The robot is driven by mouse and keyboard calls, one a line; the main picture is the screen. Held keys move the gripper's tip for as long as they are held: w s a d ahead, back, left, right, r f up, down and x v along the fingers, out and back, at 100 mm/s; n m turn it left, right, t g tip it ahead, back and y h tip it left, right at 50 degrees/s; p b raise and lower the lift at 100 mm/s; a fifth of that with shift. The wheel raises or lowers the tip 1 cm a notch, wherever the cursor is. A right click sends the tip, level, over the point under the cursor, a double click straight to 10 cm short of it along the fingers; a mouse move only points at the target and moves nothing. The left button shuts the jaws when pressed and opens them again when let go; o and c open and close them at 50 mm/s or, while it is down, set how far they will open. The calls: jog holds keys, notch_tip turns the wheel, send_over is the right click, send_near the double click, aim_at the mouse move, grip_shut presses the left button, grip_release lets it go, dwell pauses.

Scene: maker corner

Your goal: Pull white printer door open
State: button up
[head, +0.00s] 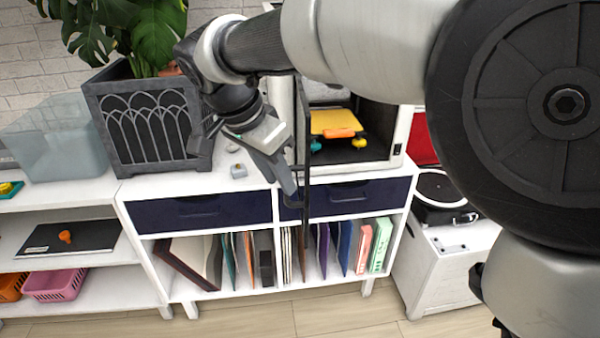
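The white printer (399,140) stands on top of the white cabinet, right of centre, partly hidden behind my arm. Its front shows an opening, with a yellow plate and an orange piece inside. The printer door (304,185) appears as a narrow dark frame seen almost edge-on at the left side of the opening. It sticks out toward me, past the cabinet's front edge. My gripper (287,180) points down and right, close to the left side of the door. I cannot tell whether it touches the door, or how far its fingers are apart.
A dark planter (150,125) with a leafy plant stands left of my gripper. A small grey object (238,171) lies on the cabinet top (225,183). A clear bin (60,140) is at far left. A turntable (440,190) sits on a lower white unit at right.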

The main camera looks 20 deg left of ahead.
jog(key=p+v, duration=0.3)
jog(key=v, duration=1)
jog(key=shift+s, duration=0.1)
jog(key=w+d+n, duration=0.2)
jog(key=d, duration=2.3)
jog(key=s+d+f+n+y, duration=0.1)
jog(key=s+d+f, duration=0.2)
jog(key=d, duration=0.2)
jog(key=s+d+f+t, duration=0.1)
jog(key=s+d+f, duration=0.1)
jog(key=d, duration=0.3)
jog(key=s+d+f+n+y, duration=0.1)
jog(key=s+d+f, duration=0.2)
jog(key=d, duration=0.2)
notch_tip(320, 180, up, 19)
jog(key=p, duration=1.9)
jog(key=shift+f, duration=0.1)
